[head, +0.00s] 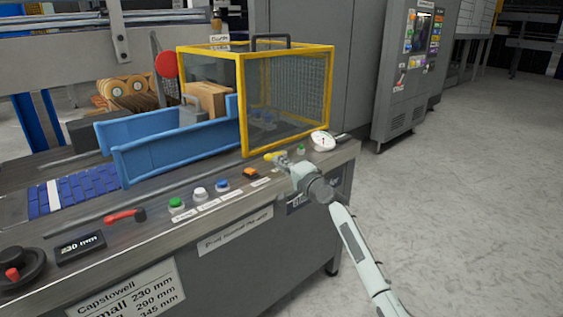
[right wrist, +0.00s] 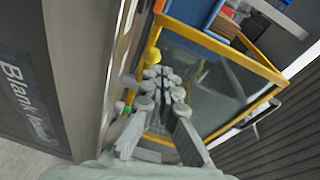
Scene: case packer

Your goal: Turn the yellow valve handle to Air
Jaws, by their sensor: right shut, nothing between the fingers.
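The yellow valve handle (head: 272,156) is on the right part of the machine's top edge, in front of the yellow-framed guard. In the right wrist view its rounded yellow end (right wrist: 153,55) shows just beyond my fingertips. My right gripper (head: 286,163) is at the handle, shut and empty, with its fingers together (right wrist: 163,76). It is very close to the handle, but I cannot tell whether they touch. The gripper hides part of the valve. No Air marking is readable. My left gripper is not in view.
A yellow-framed clear guard (head: 241,110) stands right behind the handle. A white round gauge (head: 322,141) and a green button (head: 301,149) are close to its right. Several buttons, a red lever (head: 125,216) and a blue chute (head: 155,158) are to the left. Open floor lies right.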

